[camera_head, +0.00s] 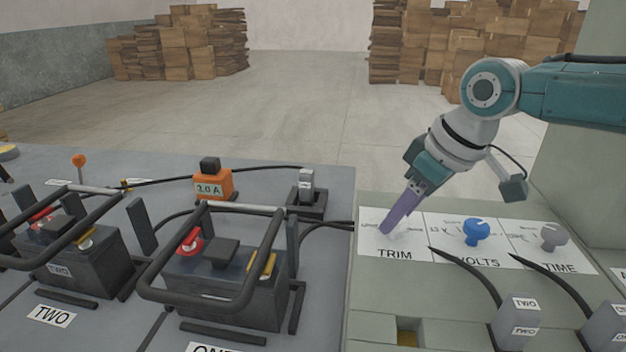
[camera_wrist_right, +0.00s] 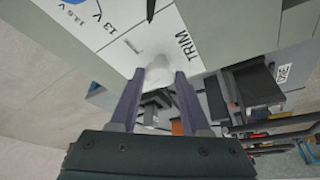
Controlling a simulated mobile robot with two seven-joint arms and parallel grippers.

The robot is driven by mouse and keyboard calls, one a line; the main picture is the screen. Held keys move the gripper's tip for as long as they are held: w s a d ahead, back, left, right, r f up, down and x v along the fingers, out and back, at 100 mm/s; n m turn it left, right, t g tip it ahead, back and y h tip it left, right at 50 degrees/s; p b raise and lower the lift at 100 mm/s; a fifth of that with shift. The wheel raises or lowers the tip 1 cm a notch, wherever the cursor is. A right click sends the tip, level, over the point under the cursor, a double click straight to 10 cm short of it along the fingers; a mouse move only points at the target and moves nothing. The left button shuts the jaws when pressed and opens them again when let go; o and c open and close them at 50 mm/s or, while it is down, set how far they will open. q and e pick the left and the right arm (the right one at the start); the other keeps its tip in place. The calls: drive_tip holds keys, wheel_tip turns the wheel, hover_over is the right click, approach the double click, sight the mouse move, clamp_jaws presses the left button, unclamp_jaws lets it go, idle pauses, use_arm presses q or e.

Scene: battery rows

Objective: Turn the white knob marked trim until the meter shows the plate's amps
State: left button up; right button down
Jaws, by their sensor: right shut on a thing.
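The white trim knob (camera_wrist_right: 157,72) stands on the white label strip marked TRIM, VOLTS and TIME. In the wrist view it is between the two purple fingers of my right gripper (camera_wrist_right: 160,84), which is shut on it. In the head view my right gripper (camera_head: 388,228) comes down at a tilt over the TRIM field, and its fingers mostly hide the knob. An orange block (camera_head: 213,187) at the back of the bench bears a plate that seems to read 3.0 A. I cannot make out a meter reading. My left gripper is not in view.
A blue knob (camera_head: 477,232) stands over VOLTS and a grey knob (camera_head: 551,236) over TIME, right of TRIM. Batteries in black frames, ONE (camera_head: 225,285) and TWO (camera_head: 80,255), stand at left. Black cables run to grey plugs (camera_head: 517,320) at front right.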

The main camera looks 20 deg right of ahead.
drive_tip(key=n+b, duration=0.1)
drive_tip(key=n+y+b, duration=0.1)
drive_tip(key=shift+w+f+n, duration=0.1)
drive_tip(key=shift+f+n, duration=0.1)
drive_tip(key=shift+n, duration=0.1)
drive_tip(key=shift+n+b, duration=0.3)
drive_tip(key=shift+r+n+g, duration=0.2)
drive_tip(key=shift+n+g, duration=0.1)
drive_tip(key=shift+c, duration=1.8)
unclamp_jaws()
drive_tip(key=shift+d+r, duration=0.1)
